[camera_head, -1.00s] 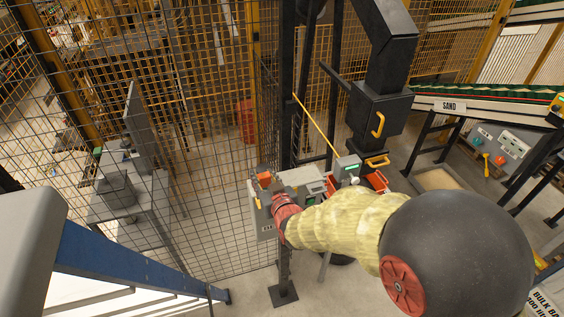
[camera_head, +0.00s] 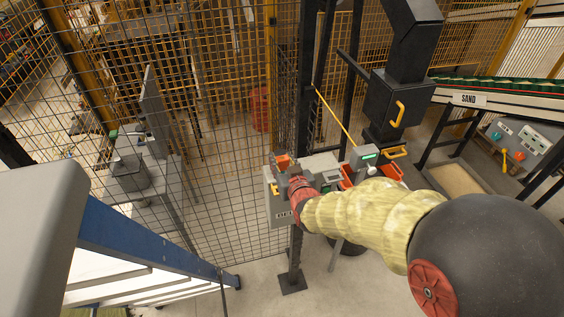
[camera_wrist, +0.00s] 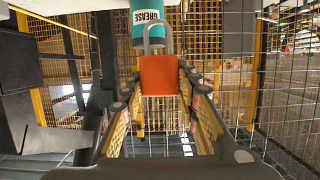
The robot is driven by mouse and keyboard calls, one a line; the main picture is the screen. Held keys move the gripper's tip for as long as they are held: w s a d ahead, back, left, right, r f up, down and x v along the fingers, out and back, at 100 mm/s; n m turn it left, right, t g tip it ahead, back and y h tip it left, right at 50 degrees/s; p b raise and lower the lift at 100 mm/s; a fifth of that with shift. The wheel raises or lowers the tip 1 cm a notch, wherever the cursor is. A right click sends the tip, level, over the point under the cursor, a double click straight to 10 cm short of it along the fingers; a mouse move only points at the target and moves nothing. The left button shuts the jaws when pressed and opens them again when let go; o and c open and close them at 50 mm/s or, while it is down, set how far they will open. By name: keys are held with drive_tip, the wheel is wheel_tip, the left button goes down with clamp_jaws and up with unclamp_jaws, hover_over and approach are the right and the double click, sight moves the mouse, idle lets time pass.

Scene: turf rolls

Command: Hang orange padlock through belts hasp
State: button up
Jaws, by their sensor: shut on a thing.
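The orange padlock (camera_wrist: 159,77) is between the fingers of my gripper (camera_wrist: 160,95) in the wrist view, its grey shackle pointing up. In the head view the padlock (camera_head: 283,161) shows small and orange, just beyond my gripper (camera_head: 288,174). My gripper is shut on the padlock. A grey box (camera_head: 279,206) with a dark-lettered label, partly hidden by my gripper, stands on a post below the padlock. A yellow handle (camera_head: 274,189) shows on this box. I cannot make out the hasp.
Mesh fencing (camera_head: 200,130) stands behind and left of the box. A green grease container (camera_wrist: 147,22) shows behind the shackle. A blue-sided ladder or stair (camera_head: 140,250) is at lower left.

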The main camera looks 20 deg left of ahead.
sight(282, 172)
drive_tip(key=shift+f+b, duration=2.35)
drive_tip(key=shift+f, duration=0.3)
drive_tip(key=shift+b, duration=1.3)
drive_tip(key=shift+f+b, duration=2.45)
drive_tip(key=shift+f, duration=0.1)
drive_tip(key=o, duration=1.3)
drive_tip(key=shift+s, duration=0.1)
drive_tip(key=v, duration=1.2)
